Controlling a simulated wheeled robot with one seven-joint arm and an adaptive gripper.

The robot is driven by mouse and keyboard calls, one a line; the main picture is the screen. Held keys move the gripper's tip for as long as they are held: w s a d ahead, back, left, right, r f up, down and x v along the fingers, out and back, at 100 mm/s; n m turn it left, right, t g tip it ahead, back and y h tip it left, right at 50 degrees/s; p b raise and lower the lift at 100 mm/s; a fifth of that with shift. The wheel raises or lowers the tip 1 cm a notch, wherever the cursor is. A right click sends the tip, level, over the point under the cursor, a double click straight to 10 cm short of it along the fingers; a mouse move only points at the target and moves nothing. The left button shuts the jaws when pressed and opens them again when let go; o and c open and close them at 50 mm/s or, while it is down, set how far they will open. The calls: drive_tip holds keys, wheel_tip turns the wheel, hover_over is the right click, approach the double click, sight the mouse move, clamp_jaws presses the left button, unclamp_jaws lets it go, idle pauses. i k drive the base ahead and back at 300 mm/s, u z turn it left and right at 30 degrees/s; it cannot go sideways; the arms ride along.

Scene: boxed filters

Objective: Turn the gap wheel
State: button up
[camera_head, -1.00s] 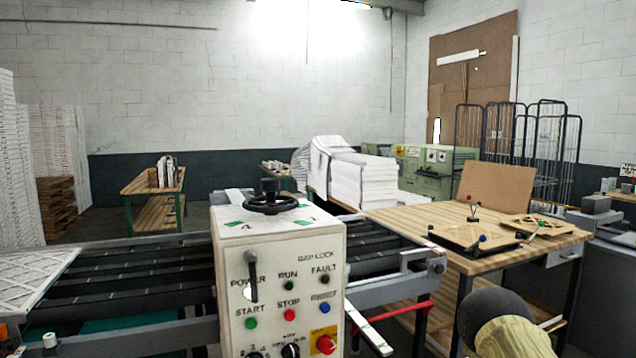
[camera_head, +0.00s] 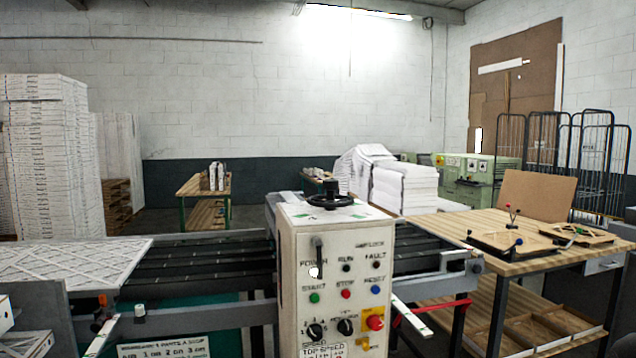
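The black gap wheel (camera_head: 330,201) lies flat on top of the white control box (camera_head: 335,262), with a short upright knob at its middle. Green marks show on the box top beside it. The box front carries a gap lock label, a black power lever (camera_head: 318,252), several coloured buttons, black dials and a red knob (camera_head: 375,322). My gripper is not in view. Nothing touches the wheel.
A conveyor (camera_head: 190,268) runs behind and beside the box, with a filter panel (camera_head: 70,262) at left. A wooden table (camera_head: 450,232) with small fixtures stands at right. Tall stacks of filters (camera_head: 48,150) stand at far left.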

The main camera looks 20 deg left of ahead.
sight(331, 185)
drive_tip(key=u, duration=0.8)
drive_tip(key=i, duration=0.2)
drive_tip(key=z, duration=0.1)
